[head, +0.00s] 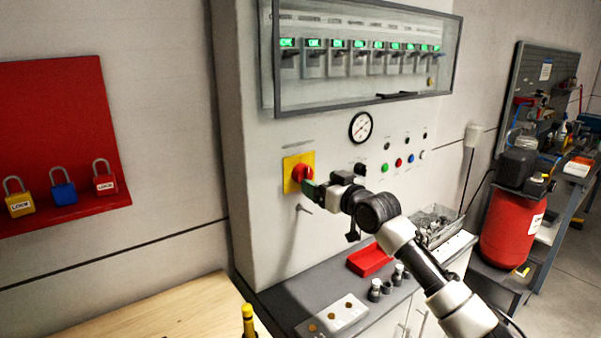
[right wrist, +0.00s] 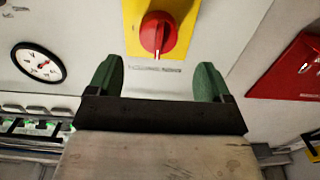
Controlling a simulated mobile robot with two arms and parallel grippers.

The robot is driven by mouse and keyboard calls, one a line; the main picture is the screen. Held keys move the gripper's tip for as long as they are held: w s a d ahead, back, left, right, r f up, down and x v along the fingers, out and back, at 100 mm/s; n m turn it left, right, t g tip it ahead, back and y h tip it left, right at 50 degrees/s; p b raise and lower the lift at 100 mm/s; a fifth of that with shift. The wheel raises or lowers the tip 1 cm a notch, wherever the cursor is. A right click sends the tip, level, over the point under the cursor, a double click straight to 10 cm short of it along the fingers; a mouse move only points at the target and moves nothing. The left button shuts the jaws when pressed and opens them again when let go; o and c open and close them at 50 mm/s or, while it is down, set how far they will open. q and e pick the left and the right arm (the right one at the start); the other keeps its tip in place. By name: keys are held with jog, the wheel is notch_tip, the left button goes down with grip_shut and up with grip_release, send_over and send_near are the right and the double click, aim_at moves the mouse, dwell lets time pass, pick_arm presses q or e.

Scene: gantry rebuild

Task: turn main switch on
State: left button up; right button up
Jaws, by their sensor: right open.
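The main switch is a red rotary knob (head: 300,173) on a yellow plate (head: 290,161) on the pale cabinet front. My right gripper (head: 307,188) is at the knob's lower right in the head view. In the right wrist view the knob (right wrist: 166,36) lies beyond the tips of my right gripper (right wrist: 159,76), its place sideways between the two green fingers. The fingers are wide apart with nothing between them. A white mark on the knob points towards the printed label beside the plate. The head view does not show whether a finger touches the knob. My left gripper is not in view.
A gauge (head: 360,127) and several coloured buttons (head: 398,162) are right of the switch. A glazed breaker box (head: 365,100) is above. A red tray (head: 369,261) lies on the bench. A red padlock board (head: 70,120) hangs left.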

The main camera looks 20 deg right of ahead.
aim_at(309, 175)
jog(key=x, duration=0.7)
jog(key=shift+w+d+f+p, duration=0.1)
jog(key=shift+w+p, duration=0.05)
jog(key=shift+p, duration=0.2)
jog(key=c, duration=0.9)
